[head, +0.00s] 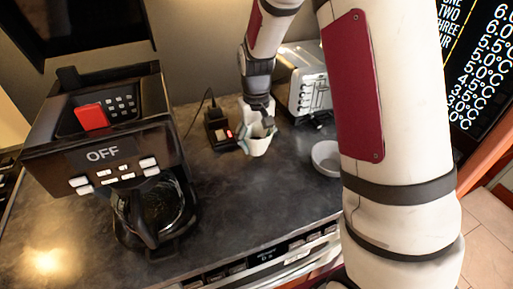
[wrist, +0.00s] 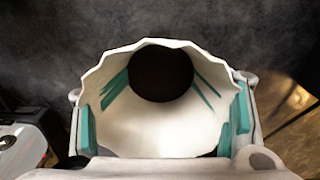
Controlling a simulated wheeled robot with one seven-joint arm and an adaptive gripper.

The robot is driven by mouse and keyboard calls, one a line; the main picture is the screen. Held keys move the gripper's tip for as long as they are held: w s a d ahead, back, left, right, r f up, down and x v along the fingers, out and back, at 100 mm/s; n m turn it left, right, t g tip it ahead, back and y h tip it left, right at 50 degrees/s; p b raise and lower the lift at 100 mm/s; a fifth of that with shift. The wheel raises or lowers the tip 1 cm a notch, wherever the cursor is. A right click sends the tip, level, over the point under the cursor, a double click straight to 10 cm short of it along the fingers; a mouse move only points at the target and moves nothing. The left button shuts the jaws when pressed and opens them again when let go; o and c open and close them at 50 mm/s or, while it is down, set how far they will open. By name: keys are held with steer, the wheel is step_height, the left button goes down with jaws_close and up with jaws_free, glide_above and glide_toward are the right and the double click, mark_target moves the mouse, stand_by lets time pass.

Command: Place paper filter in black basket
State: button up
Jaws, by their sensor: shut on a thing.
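The white paper filter (wrist: 155,125), a flared cup with a wavy rim, fills the middle of the wrist view. A dark round area shows at its bottom. My gripper (wrist: 165,117) is shut on it, with teal finger pads at its left and right sides. In the head view the filter (head: 257,147) is in my gripper (head: 257,131) over the counter, in front of the toaster; I cannot tell whether it touches the counter. A black coffee maker (head: 105,155) stands at left, reading OFF, with a glass carafe (head: 158,205) below.
A small black device (head: 217,130) with a red light and a cord sits just left of the filter. A silver toaster (head: 303,82) is behind to the right. A white bowl (head: 326,157) is to the right. The dark counter (head: 240,195) is clear in front.

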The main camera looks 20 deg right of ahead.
mark_target(256, 148)
steer(key=shift+f, duration=1.45)
steer(key=o, duration=1.1)
steer(key=shift+f, duration=0.15)
